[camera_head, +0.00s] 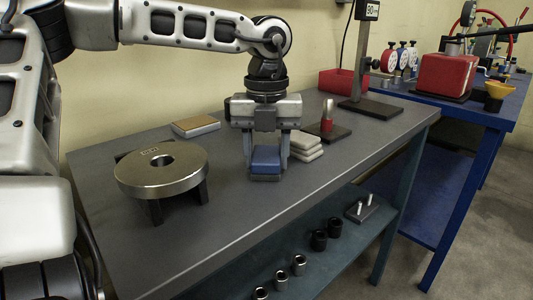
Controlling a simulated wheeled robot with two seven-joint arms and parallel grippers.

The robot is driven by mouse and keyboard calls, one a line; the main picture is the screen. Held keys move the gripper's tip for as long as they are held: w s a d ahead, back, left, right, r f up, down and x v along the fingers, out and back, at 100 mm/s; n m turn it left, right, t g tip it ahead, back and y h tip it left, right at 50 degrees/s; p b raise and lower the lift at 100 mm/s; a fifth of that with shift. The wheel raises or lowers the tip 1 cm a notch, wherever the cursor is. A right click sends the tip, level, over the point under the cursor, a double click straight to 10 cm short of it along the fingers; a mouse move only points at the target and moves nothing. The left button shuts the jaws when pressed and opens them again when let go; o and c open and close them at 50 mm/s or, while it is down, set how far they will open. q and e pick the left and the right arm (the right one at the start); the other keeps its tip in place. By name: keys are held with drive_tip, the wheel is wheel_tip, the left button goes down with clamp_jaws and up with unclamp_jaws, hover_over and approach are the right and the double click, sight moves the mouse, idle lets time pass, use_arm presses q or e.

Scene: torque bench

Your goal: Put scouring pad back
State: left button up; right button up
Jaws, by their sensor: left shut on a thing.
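My left gripper (266,151) points straight down over the middle of the grey bench. Its two fingers are shut on a small block with a blue top and a greyish lower layer, which looks like the scouring pad (265,163). The pad is level and at or just above the bench top; I cannot tell whether it touches. A stack of whitish pads (305,151) lies just right of and behind the gripper, partly hidden by it. My right gripper is not in view.
The grey bench (230,215) is clear in front of the pad. A round metal disc (162,172) on a dark stand is at left. A tan-topped block (196,126) lies behind. A red-handled item (327,120), a post stand and a red bin (338,81) are at right.

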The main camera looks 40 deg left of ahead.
sight(267, 152)
use_arm(q)
drive_tip(key=shift+f, duration=0.15)
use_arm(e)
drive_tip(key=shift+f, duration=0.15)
use_arm(q)
drive_tip(key=o, duration=1)
drive_tip(key=shift+o, duration=0.2)
drive_tip(key=shift+r, duration=0.3)
wheel_tip(267, 152, up, 12)
drive_tip(key=p, duration=0.2)
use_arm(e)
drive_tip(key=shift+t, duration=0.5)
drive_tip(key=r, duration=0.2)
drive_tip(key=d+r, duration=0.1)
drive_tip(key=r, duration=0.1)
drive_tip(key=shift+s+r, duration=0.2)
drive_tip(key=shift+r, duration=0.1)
use_arm(q)
drive_tip(key=shift+f, duration=0.15)
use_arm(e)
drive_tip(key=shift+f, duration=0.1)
